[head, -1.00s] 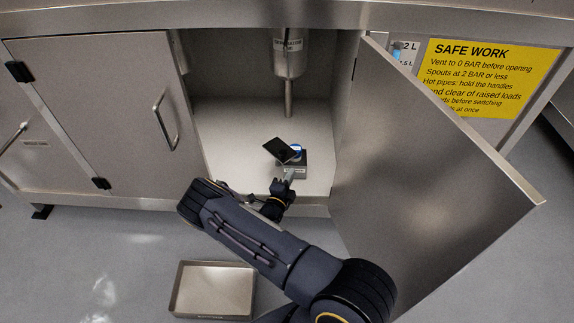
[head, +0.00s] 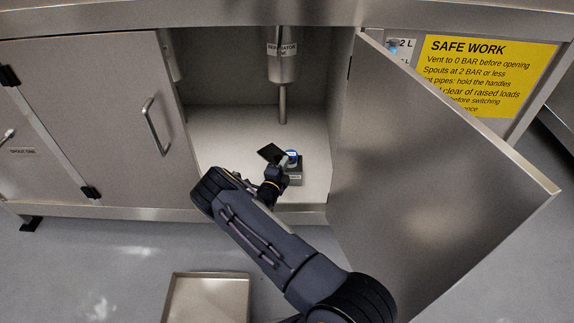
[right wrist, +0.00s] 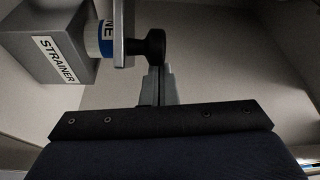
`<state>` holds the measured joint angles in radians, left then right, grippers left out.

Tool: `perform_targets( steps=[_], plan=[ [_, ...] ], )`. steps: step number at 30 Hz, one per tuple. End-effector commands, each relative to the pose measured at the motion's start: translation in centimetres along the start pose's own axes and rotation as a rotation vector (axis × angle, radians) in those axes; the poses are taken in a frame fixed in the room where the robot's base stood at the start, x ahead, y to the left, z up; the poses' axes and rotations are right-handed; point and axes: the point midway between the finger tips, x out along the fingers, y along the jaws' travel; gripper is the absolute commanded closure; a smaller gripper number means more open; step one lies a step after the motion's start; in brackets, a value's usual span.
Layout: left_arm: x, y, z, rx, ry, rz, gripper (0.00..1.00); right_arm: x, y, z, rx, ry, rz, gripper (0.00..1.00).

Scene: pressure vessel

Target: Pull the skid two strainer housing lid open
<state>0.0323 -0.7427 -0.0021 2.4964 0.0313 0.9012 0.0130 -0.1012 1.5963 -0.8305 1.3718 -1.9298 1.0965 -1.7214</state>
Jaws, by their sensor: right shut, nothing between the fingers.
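The strainer housing (head: 294,178) is a small grey box on the cabinet floor, labelled STRAINER in the right wrist view (right wrist: 45,45). A blue round part (head: 292,156) sits on its top. A dark flat plate, seemingly the lid (head: 270,152), stands tilted up at its left. In the right wrist view the lid (right wrist: 118,30) is seen edge-on, with a black knob (right wrist: 151,46) on its outer side. My right gripper (right wrist: 158,75) is shut and empty, its fingertips right at the knob; contact is unclear. It also shows in the head view (head: 284,165). My left gripper is out of view.
The right cabinet door (head: 440,180) stands wide open beside my right arm. The left door (head: 105,120) is shut. A pipe from the separator (head: 282,100) hangs behind the housing. A shallow tray (head: 207,298) lies on the floor.

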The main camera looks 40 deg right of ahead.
Motion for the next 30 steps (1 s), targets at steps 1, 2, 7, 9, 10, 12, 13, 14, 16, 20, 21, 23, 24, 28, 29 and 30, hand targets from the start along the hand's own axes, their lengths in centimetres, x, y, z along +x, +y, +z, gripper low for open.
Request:
perform_targets(
  steps=[1,2,7,9,10,12,13,14,16,20,21,23,24,28,29,30],
  plan=[
    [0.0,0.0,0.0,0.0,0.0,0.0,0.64,0.0,0.0,0.0,0.0,0.0,0.0,1.0],
    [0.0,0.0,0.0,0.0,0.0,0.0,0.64,0.0,0.0,0.0,0.0,0.0,0.0,1.0],
    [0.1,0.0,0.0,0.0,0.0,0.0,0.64,0.0,0.0,0.1,0.001,0.003,0.0,1.0],
    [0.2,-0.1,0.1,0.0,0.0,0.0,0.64,-0.1,0.0,0.2,0.0,0.01,0.001,1.0],
    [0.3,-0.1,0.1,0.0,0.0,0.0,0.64,-0.2,0.1,0.3,0.001,0.015,0.002,1.0],
    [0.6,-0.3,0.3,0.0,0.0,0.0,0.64,-0.3,0.1,0.5,0.001,0.033,0.004,1.0],
    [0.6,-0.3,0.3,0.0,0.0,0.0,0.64,-0.4,0.0,0.5,0.002,0.041,0.005,1.0],
    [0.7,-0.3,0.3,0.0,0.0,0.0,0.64,-0.4,0.0,0.6,0.001,0.047,0.006,1.0],
    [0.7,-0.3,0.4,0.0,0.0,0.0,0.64,-0.5,-0.1,0.6,-0.001,0.056,0.007,1.0],
    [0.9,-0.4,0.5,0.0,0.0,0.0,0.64,-0.7,-0.1,0.8,-0.003,0.073,0.009,1.0],
    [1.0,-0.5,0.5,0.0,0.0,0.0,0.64,-0.7,-0.1,0.9,-0.002,0.08,0.01,1.0],
    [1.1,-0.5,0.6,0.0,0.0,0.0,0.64,-0.8,-0.1,1.0,-0.003,0.089,0.011,1.0],
    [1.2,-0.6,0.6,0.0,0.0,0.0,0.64,-0.9,-0.1,1.2,-0.002,0.098,0.013,1.0],
    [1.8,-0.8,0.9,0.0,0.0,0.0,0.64,-1.3,-0.1,1.7,-0.004,0.135,0.019,1.0],
    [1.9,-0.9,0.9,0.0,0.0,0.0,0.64,-1.4,-0.1,1.8,-0.005,0.133,0.018,1.0],
    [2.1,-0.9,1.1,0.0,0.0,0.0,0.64,-1.6,-0.1,2.1,-0.006,0.131,0.017,1.0]
  ],
)
